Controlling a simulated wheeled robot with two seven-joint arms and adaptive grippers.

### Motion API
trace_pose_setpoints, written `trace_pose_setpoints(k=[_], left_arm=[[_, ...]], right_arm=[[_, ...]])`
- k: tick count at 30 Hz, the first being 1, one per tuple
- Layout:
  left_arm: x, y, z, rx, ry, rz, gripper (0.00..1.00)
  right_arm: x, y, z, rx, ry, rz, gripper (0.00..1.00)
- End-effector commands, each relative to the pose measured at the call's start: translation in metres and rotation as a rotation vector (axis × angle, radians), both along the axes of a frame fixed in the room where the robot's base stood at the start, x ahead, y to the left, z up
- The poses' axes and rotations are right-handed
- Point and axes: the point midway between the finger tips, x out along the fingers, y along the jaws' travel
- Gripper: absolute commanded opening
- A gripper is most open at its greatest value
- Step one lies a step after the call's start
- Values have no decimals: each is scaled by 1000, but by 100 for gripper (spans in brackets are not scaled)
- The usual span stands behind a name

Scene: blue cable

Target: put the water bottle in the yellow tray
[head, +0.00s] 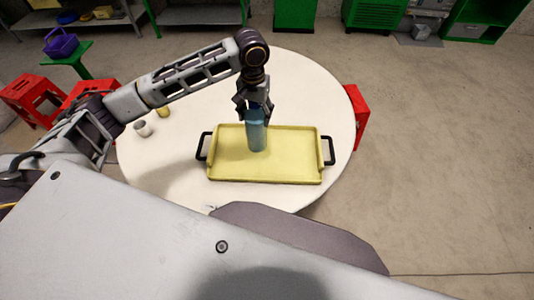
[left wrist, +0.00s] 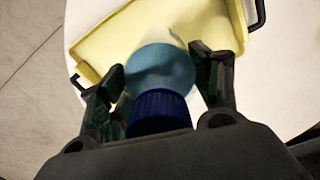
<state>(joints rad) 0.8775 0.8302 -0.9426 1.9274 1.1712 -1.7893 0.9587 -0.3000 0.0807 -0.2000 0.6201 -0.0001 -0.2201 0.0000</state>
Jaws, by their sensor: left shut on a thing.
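The water bottle (head: 256,136) is blue and upright, in front of the yellow tray's back part in the head view. My left gripper (head: 256,110) is shut on its upper part from above. In the left wrist view the bottle's light blue body (left wrist: 160,72) and dark blue cap (left wrist: 159,108) sit between the fingers of my left gripper (left wrist: 158,85). The yellow tray (head: 300,165) lies on the round table with a black handle at each end. I cannot tell whether the bottle's base touches the tray. My right gripper is not in view.
The round white table (head: 310,90) has free room behind and right of the tray. A white cup-like item (head: 143,128) and a small yellow item (head: 162,111) stand at the left. Red stools (head: 38,97) stand left of the table, and a red seat (head: 358,113) at its right.

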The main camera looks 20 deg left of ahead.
Motion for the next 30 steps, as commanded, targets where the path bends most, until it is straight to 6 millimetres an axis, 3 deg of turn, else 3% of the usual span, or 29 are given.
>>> trace_pose_setpoints(k=[11,24,30], left_arm=[[1,-1,1,-1,-3,-151,0],[1,-1,1,-1,-3,-161,0],[0,0,-11,0,-1,-160,0]], right_arm=[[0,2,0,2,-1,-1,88],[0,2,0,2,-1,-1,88],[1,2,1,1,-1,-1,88]])
